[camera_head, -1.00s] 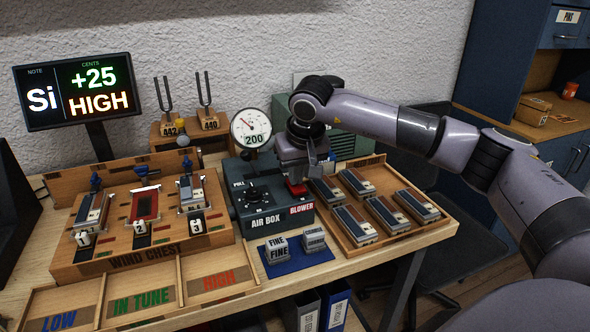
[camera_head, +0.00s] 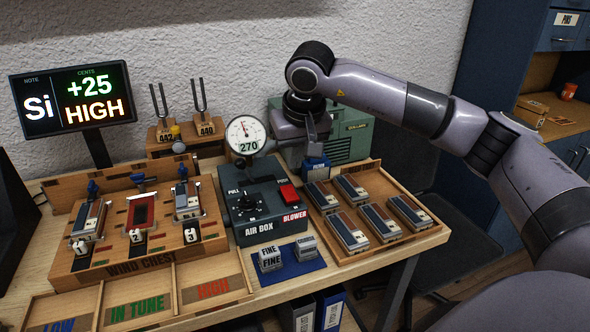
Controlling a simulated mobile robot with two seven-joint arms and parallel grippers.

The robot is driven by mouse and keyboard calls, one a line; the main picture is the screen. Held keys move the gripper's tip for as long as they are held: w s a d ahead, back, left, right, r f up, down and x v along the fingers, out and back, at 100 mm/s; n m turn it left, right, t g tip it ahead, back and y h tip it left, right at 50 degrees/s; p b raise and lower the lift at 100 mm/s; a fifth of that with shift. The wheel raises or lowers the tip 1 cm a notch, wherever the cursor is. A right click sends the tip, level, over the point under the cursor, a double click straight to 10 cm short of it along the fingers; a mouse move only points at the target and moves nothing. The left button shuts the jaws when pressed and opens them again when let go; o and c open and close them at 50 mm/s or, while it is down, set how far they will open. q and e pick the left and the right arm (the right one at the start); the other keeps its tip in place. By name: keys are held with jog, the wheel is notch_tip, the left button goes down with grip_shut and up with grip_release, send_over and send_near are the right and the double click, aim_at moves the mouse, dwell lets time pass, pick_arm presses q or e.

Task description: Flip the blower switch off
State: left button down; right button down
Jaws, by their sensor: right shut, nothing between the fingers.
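The red blower switch (camera_head: 289,194) sits on the right part of the dark air box (camera_head: 262,213), above the red BLOWER label (camera_head: 294,217). A black knob (camera_head: 245,203) is to its left. My right gripper (camera_head: 314,145) is shut and empty, behind and to the right of the switch, apart from it. Its fingertips are partly hard to make out against the green machine. The round gauge (camera_head: 245,134) reads 270. The screen (camera_head: 74,98) shows Si, +25, HIGH. My left gripper is not in view.
A wooden tray of reed blocks (camera_head: 426,235) lies right of the air box. The wind chest (camera_head: 200,243) stands left, with tuning forks (camera_head: 198,95) behind. A green machine (camera_head: 352,134) is at the back. A blue mat (camera_head: 302,269) with two small blocks lies in front.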

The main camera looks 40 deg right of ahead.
aim_at(288, 188)
jog(key=v, duration=0.6)
jog(key=shift+a, duration=0.15)
jog(key=shift+w+d+r+b, duration=0.1)
jog(key=shift+w+d+b, duration=0.2)
jog(key=shift+w+b, duration=0.5)
jog(key=shift+s, duration=0.1)
jog(key=x, duration=1.3)
jog(key=shift+s+a+f, duration=0.1)
jog(key=shift+s+f, duration=0.1)
jog(key=shift+f, duration=0.3)
